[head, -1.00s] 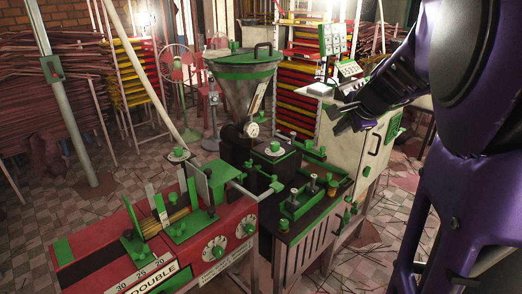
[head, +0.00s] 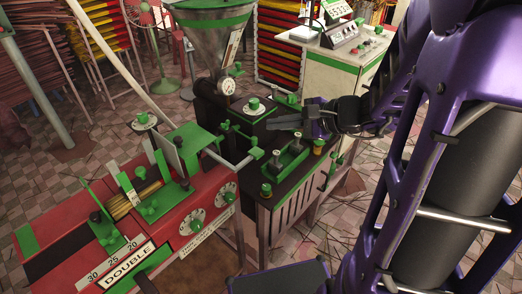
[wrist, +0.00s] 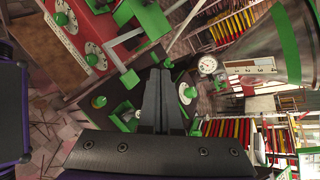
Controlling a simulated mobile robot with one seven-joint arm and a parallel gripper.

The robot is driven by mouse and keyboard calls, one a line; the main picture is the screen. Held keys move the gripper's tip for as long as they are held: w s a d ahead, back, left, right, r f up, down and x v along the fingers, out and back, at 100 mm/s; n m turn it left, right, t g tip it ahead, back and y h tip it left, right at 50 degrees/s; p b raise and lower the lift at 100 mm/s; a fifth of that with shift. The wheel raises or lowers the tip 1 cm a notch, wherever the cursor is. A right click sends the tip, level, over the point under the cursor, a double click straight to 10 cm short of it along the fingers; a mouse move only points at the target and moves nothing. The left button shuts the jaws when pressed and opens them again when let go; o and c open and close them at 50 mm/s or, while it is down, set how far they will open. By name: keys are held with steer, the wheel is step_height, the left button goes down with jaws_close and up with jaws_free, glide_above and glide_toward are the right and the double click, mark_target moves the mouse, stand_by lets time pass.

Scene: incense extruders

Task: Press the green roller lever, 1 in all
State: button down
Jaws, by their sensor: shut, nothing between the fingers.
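My gripper (head: 272,122) is shut and empty, its dark fingers pointing left above the dark extruder bench, close to the black block. In the wrist view the two fingers (wrist: 160,72) lie side by side. No single part clearly shows as the green roller lever. Candidates are a green-ended arm (head: 256,153) reaching from the red machine and two silver-topped levers (head: 275,158) in a green frame (head: 290,163), below and in front of my gripper. The green arm end also shows left of the fingers in the wrist view (wrist: 131,79). I see no contact with them.
The red machine (head: 200,215) with dials stands at the lower left. A metal hopper (head: 208,45) rises behind the black block (head: 232,115). A pale control cabinet (head: 335,75) stands at the back right.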

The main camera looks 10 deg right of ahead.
steer(key=b, duration=0.5)
glide_above(261, 153)
steer(key=s+d, duration=0.2)
step_height(261, 153, down, 7)
steer(key=shift+w+a+f+b, duration=0.1)
steer(key=shift+a+f+b, duration=0.1)
steer(key=shift+f+b, duration=0.65)
stand_by(1.0)
steer(key=shift+w+f+b, duration=0.1)
steer(key=shift+f+b, duration=0.2)
steer(key=shift+f, duration=0.05)
steer(key=shift+w+a+f, duration=0.1)
steer(key=shift+a+f, duration=0.05)
steer(key=shift+f, duration=0.4)
steer(key=shift+w+a+f, duration=0.1)
steer(key=shift+f, duration=0.4)
stand_by(1.1)
stand_by(0.5)
steer(key=shift+s+d+r+p, duration=0.15)
steer(key=shift+r+p, duration=0.3)
steer(key=shift+r, duration=0.3)
steer(key=shift+s+d+r+p, duration=0.15)
steer(key=shift+r+p, duration=0.25)
steer(key=shift+r, duration=0.35)
